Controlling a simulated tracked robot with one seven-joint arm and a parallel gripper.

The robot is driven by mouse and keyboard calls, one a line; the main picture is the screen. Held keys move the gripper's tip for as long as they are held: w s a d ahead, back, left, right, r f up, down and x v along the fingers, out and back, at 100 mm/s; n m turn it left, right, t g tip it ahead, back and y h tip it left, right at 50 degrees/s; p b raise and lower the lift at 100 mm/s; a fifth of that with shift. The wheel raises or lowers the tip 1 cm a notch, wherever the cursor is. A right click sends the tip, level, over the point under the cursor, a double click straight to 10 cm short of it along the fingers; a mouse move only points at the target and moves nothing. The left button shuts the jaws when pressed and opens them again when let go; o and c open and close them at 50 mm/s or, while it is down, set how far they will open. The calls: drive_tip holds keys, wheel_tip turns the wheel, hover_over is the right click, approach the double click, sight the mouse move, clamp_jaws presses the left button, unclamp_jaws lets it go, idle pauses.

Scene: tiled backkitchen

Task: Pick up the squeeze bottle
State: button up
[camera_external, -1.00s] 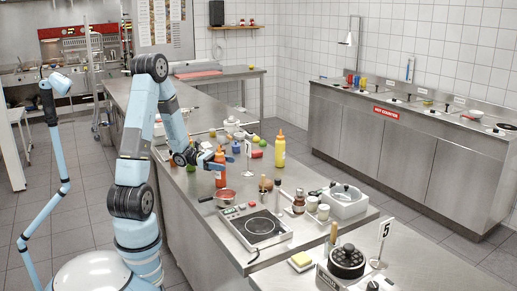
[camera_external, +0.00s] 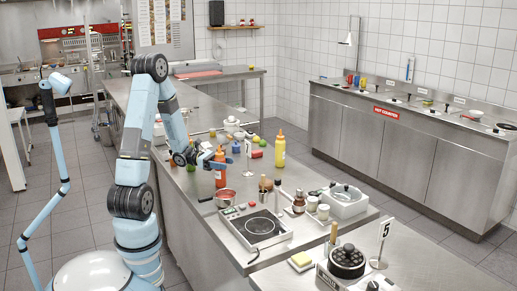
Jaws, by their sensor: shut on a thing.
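A red-orange squeeze bottle (camera_external: 220,179) stands upright on the steel counter, left of centre. My gripper (camera_external: 217,162) reaches in from the left and is shut on this bottle at about mid-height. The bottle's base seems to be at the counter top; I cannot tell any gap under it. Part of its middle is hidden by the fingers. A second squeeze bottle, yellow with an orange-red cap (camera_external: 280,151), stands upright further right, apart from my gripper.
Jars (camera_external: 299,205) stand further right.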

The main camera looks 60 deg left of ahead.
drive_tip(key=shift+r, duration=0.1)
drive_tip(key=shift+r, duration=4.95)
